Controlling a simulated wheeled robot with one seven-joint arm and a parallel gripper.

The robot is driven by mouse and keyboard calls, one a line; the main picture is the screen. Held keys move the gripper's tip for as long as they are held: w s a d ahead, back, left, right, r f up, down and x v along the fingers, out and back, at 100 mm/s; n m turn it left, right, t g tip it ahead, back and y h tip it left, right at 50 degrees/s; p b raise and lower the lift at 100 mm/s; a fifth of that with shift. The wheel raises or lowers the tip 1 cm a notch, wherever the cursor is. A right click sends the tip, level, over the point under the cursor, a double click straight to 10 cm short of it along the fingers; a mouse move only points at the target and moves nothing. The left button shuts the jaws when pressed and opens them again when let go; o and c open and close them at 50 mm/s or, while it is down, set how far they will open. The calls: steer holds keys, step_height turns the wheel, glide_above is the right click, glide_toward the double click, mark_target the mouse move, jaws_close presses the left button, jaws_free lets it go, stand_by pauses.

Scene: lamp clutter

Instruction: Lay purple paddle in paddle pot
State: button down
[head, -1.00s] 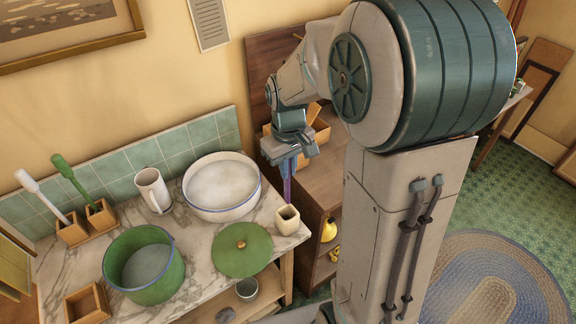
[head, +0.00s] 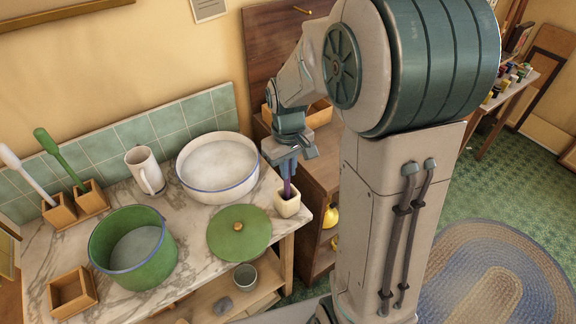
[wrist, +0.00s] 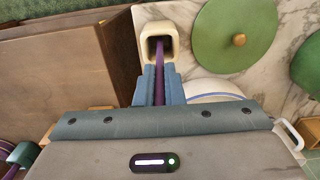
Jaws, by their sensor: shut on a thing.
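The purple paddle (head: 287,187) is in my gripper (head: 286,168) and hangs down at the right end of the marble counter. In the wrist view the paddle (wrist: 159,80) runs between the two blue fingers of my gripper (wrist: 159,85), which is shut on it. A small cream pot (head: 287,206) with a square opening stands on the counter's right edge, just below the fingers. The paddle's lower end reaches into the opening of this pot (wrist: 147,47). That end is hidden inside, so I cannot tell whether it touches the bottom.
A white basin (head: 218,205) and green lid (head: 239,234) are left of the cream pot. A green pot (head: 133,277), white mug (head: 150,177) and empty wooden box (head: 73,293) are further left. White and green paddles stand in wooden boxes. A brown cabinet (head: 318,200) is right.

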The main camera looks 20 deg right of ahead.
steer(key=shift+f, duration=0.2)
steer(key=shift+f+b, duration=1.05)
steer(key=shift+f, duration=0.25)
steer(key=c, duration=1.5)
jaws_free()
steer(key=shift+c, duration=0.2)
steer(key=shift+r, duration=0.1)
step_height(320, 180, up, 6)
steer(key=p, duration=0.4)
